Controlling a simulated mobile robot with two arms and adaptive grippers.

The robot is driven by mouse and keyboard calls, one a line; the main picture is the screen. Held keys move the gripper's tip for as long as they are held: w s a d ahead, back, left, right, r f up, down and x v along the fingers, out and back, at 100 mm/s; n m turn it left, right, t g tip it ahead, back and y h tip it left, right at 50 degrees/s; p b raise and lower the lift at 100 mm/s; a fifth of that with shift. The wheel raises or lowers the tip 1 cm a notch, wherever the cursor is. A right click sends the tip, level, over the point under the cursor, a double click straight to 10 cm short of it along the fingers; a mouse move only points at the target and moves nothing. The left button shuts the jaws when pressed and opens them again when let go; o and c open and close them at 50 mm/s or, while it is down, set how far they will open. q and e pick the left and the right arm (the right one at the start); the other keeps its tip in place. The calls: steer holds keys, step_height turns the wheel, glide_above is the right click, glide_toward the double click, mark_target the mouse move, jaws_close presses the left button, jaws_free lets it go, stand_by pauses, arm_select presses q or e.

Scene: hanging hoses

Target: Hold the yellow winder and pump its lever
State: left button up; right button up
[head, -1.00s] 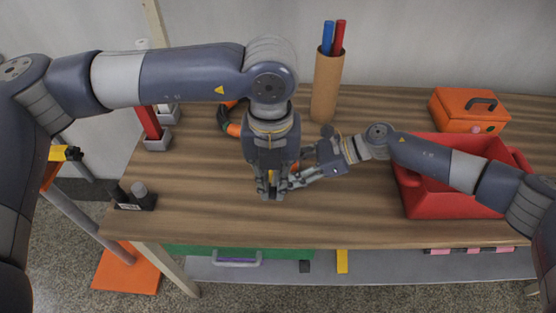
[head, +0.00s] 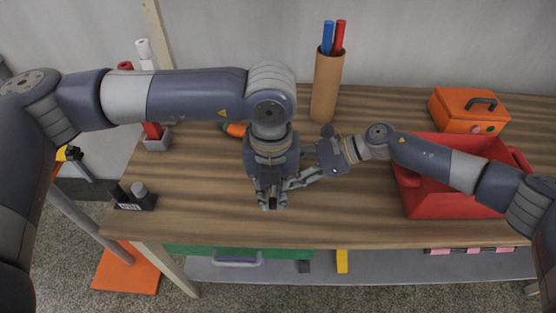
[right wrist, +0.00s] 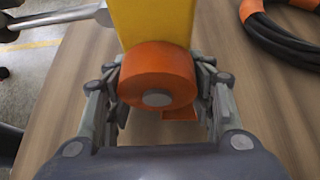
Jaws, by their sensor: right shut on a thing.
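In the right wrist view the yellow winder (right wrist: 155,22) stands between the fingers of my right gripper (right wrist: 160,100). My right gripper is shut on it, around its orange round part (right wrist: 158,75). A grey metal rod (right wrist: 60,18), probably the lever, reaches out to the upper left. In the head view my left gripper (head: 271,203) points down just in front of my right fingers and hides the winder. A dark piece shows between its fingertips; I cannot tell whether it grips the lever.
A black and orange hose (right wrist: 280,35) lies beside the winder. A cardboard tube (head: 327,85) with blue and red rods stands behind. A red tray (head: 445,205) and orange toolbox (head: 470,112) are at right. Dark bottles (head: 130,197) stand at the left edge.

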arm_select(q)
steer(key=shift+f, duration=0.4)
steer(key=shift+w+r, duration=0.1)
steer(key=shift+r, duration=2.35)
steer(key=r, duration=0.1)
steer(key=w+r, duration=0.1)
steer(key=r, duration=0.1)
steer(key=shift+w+r, duration=0.1)
steer(key=shift+r, duration=0.1)
